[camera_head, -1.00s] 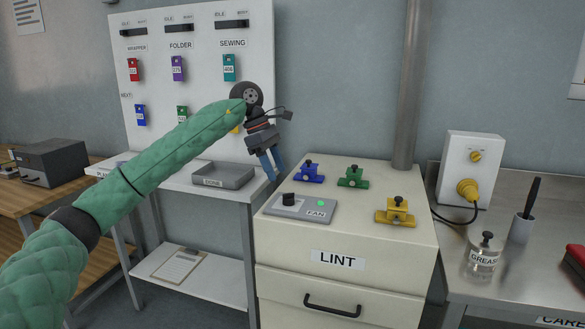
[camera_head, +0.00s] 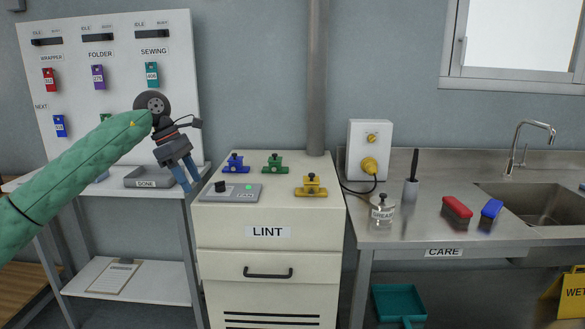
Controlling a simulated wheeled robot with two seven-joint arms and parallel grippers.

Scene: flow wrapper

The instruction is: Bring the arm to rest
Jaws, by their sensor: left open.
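My left arm in its green padded sleeve reaches in from the left. My left gripper (camera_head: 190,176) is open, its blue fingers pointing down and empty. In the picture it sits between the grey DONE tray (camera_head: 133,180) and the cream LINT cabinet (camera_head: 315,233), in front of the board; whether it touches anything cannot be told. My right arm and right gripper are not in view.
A grey control box (camera_head: 230,198) and blue (camera_head: 236,168), green (camera_head: 275,169) and yellow (camera_head: 311,191) clamp-like pieces sit on the cabinet. The tag board (camera_head: 120,60) stands behind the arm. At right, a steel bench (camera_head: 415,226) holds a grease jar (camera_head: 382,213), brushes and a sink (camera_head: 540,203).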

